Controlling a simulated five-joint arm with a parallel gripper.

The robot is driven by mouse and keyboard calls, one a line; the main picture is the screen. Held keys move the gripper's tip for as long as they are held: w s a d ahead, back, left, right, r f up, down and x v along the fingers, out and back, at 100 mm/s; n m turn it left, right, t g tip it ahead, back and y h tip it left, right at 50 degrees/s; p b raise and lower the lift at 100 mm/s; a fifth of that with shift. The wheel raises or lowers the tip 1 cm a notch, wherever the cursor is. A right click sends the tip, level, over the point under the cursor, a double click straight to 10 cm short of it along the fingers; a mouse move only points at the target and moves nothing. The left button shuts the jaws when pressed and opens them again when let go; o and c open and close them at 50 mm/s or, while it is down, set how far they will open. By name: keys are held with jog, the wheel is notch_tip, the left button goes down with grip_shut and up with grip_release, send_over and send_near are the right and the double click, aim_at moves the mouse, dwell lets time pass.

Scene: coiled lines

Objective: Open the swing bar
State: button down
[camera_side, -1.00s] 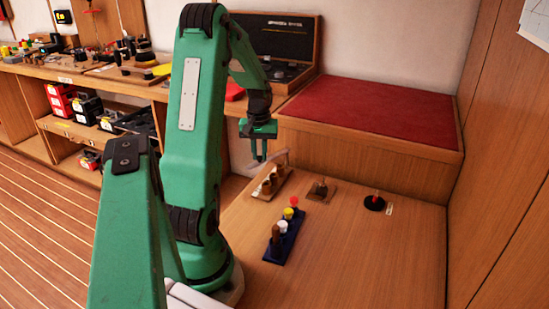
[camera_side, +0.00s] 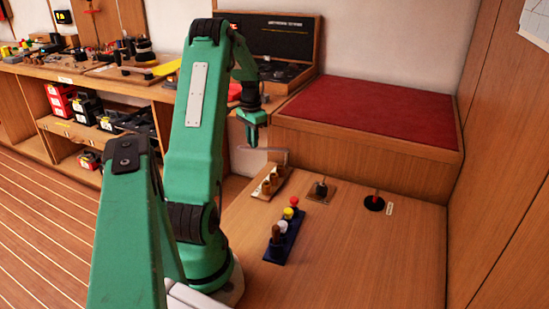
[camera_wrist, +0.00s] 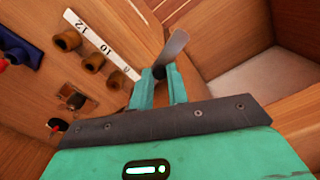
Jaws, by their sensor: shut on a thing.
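The swing bar is a thin grey bar. In the side view (camera_side: 276,150) it lies roughly level above the back end of a small rack (camera_side: 258,194) with several brown cups. In the wrist view the bar (camera_wrist: 175,46) shows as a flat grey piece rising from between my fingertips. My gripper (camera_side: 254,143) is shut on the bar, above and behind the rack. In the wrist view my gripper (camera_wrist: 160,73) has its two green fingers around the bar, hiding part of it. The bar's pivot is not clear in either view.
A blue holder (camera_side: 284,245) with coloured pegs, a small square plate (camera_side: 321,192) and a black round base (camera_side: 374,204) stand on the wooden table. The raised red-topped bench (camera_side: 370,115) rises close behind my gripper. The table's front right is clear.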

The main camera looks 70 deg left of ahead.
jog(key=shift+w+a+m, duration=0.25)
jog(key=shift+a+m, duration=0.25)
jog(key=c, duration=1.3)
grip_release()
jog(key=shift+c, duration=0.2)
jog(key=shift+r, duration=0.1)
notch_tip(320, 180, up, 8)
jog(key=shift+c, duration=0.2)
